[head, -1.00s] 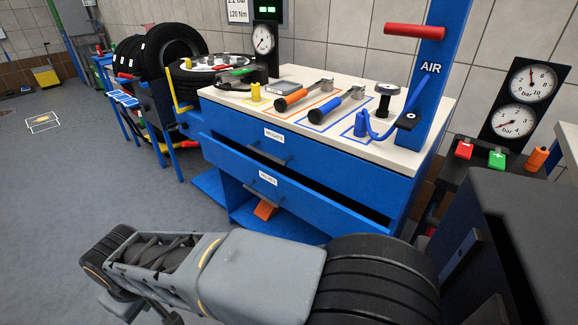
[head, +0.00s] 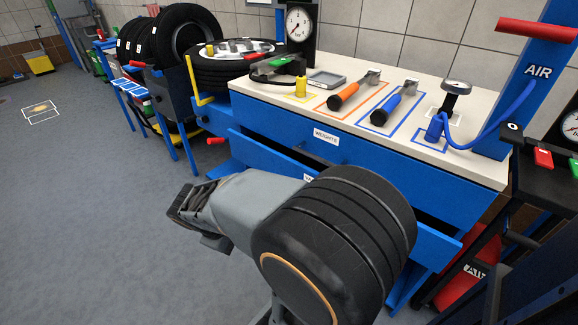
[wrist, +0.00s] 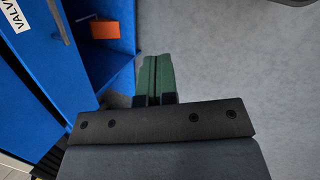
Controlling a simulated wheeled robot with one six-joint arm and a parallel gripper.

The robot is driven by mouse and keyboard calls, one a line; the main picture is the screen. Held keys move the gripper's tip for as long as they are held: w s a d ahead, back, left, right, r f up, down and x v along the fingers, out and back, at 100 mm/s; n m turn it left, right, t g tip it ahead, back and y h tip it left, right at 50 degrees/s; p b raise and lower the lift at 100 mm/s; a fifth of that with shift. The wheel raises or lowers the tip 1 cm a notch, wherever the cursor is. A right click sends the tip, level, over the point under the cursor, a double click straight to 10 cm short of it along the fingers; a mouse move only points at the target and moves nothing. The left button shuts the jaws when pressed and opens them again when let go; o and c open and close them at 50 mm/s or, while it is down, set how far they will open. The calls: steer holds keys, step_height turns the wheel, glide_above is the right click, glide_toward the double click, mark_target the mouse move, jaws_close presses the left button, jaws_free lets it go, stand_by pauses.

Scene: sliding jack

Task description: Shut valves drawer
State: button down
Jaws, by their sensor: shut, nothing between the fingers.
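The valves drawer (head: 437,247) is the lower drawer of the blue bench. It stands pulled out, with a dark gap above its front at the right. My arm hides much of its front and most of its label in the head view. In the wrist view its blue front (wrist: 30,72), handle (wrist: 59,22) and cut-off label (wrist: 16,14) are at the upper left. My gripper (wrist: 155,60) shows there as two green fingers, shut together and empty. The fingers are to the right of the drawer front in that picture, with no visible contact.
The weights drawer (head: 285,140) above looks shut. Tools lie on the bench top (head: 415,85). An orange object (wrist: 104,29) is on the bench's lower shelf. A red object (head: 466,285) stands right of the bench. Grey floor (head: 90,200) is clear at the left.

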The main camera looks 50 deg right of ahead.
steer(key=d+n+g+h+p, duration=0.25)
steer(key=d+n+h, duration=0.4)
steer(key=d, duration=0.45)
steer(key=n+t+h, duration=0.4)
steer(key=n+h, duration=0.3)
steer(key=n, duration=0.1)
glide_toward(298, 167)
steer(key=shift+n, duration=0.25)
steer(key=d+b, duration=0.1)
steer(key=d, duration=0.6)
steer(key=shift+s+d+r+b, duration=0.1)
steer(key=shift+s+d+b, duration=0.15)
steer(key=shift+b, duration=0.15)
steer(key=shift+w, duration=0.15)
